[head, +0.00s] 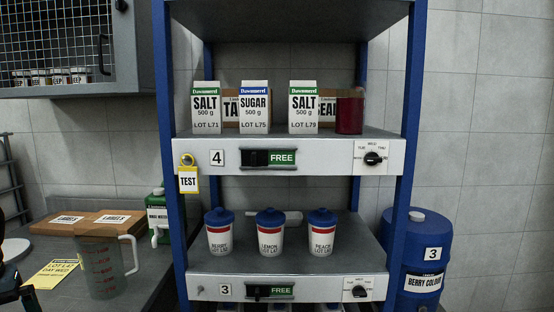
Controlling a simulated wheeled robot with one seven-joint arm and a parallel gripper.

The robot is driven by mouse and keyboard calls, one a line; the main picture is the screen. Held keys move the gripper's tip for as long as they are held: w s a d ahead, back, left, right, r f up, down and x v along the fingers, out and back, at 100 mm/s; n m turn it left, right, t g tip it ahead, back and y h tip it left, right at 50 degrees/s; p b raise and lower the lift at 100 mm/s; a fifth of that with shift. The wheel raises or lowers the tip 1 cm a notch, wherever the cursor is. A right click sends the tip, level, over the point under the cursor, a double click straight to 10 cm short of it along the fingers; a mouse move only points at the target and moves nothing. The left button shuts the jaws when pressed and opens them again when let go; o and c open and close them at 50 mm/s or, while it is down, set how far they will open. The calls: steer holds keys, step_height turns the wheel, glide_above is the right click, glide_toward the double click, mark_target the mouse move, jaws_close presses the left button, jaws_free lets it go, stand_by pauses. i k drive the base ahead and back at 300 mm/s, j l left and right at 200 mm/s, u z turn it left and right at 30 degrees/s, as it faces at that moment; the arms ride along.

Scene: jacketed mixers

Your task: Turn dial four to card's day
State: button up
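WED is printed above the knob, with TUE to the left and THU to the right. Its exact pointer direction is too small to tell. A yellow card (57,272) lies on the bench at the lower left and reads LOT, a lot number, and DAY WED. Dark parts at the lower left edge may be my gripper (18,292), far from the dial; its fingers are not clear.
The upper shelf holds SALT and SUGAR cartons (255,108) and a dark red container (349,112). Blue-lidded tubs (270,233) stand on the lower shelf, above dial three (359,290). A measuring jug (100,268) stands beside the card. A blue drum (418,240) is at right.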

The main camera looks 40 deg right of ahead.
mark_target(372, 158)
steer(key=i+j+u, duration=0.15)
steer(key=i+u, duration=0.15)
steer(key=i, duration=0.3)
steer(key=i+u, duration=0.3)
steer(key=i, duration=0.25)
